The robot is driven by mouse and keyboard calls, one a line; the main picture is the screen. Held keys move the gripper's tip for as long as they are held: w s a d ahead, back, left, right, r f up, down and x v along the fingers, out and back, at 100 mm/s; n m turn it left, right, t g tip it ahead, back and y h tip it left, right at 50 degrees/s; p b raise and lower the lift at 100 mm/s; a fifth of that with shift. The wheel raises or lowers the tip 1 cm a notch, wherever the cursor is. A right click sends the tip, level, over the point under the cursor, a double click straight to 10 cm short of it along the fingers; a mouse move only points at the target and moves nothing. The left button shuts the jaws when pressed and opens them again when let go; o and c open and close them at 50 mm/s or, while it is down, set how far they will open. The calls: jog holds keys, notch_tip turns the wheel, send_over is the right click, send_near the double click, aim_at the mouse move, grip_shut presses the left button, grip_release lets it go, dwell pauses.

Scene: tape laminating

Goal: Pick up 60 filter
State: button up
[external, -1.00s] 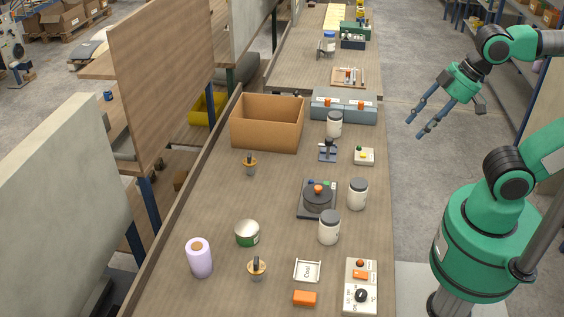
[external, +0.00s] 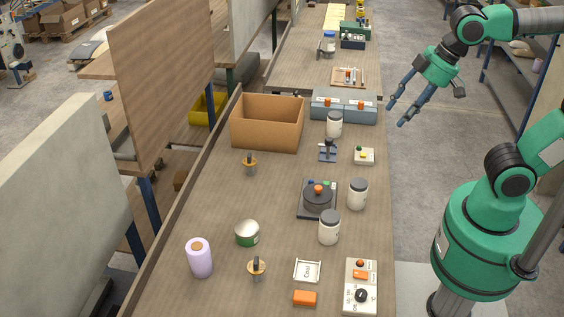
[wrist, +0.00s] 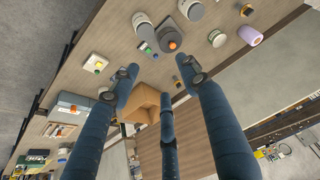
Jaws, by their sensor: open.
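No label reading "60 filter" is legible, so I cannot tell which item it is. White jars with dark lids stand on the long wooden table: one by the back boxes (external: 334,125), one at the right (external: 358,195), one in front of the dark round device (external: 329,228). A green can with a pale lid (external: 247,233) and a lilac roll (external: 200,260) stand at the front left. My gripper (external: 397,113) is open and empty, in the air by the table's right edge. Its blue fingers are spread in the wrist view (wrist: 157,72), with table items beyond them.
An open cardboard box (external: 267,128) and grey boxes (external: 345,107) stand at the table's back. The dark round device (external: 317,200) has an orange knob. A control panel (external: 360,288) and an orange block (external: 304,298) lie at the front right. The left middle of the table is mostly clear.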

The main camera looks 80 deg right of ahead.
jog(key=w+d+r+g+p, duration=0.1)
jog(key=w+d+r+p, duration=0.15)
jog(key=w, duration=1.05)
jog(key=g+p, duration=0.4)
jog(key=p, duration=0.3)
send_over(250, 164)
jog(key=d, duration=0.1)
notch_tip(250, 164, down, 22)
jog(key=f, duration=0.1)
jog(key=shift+w+d+m, duration=0.2)
jog(key=shift+w+m, duration=0.2)
jog(key=shift+w, duration=0.05)
jog(key=shift+f, duration=0.1)
jog(key=shift+f+b, duration=0.7)
jog(key=shift+f, duration=3.55)
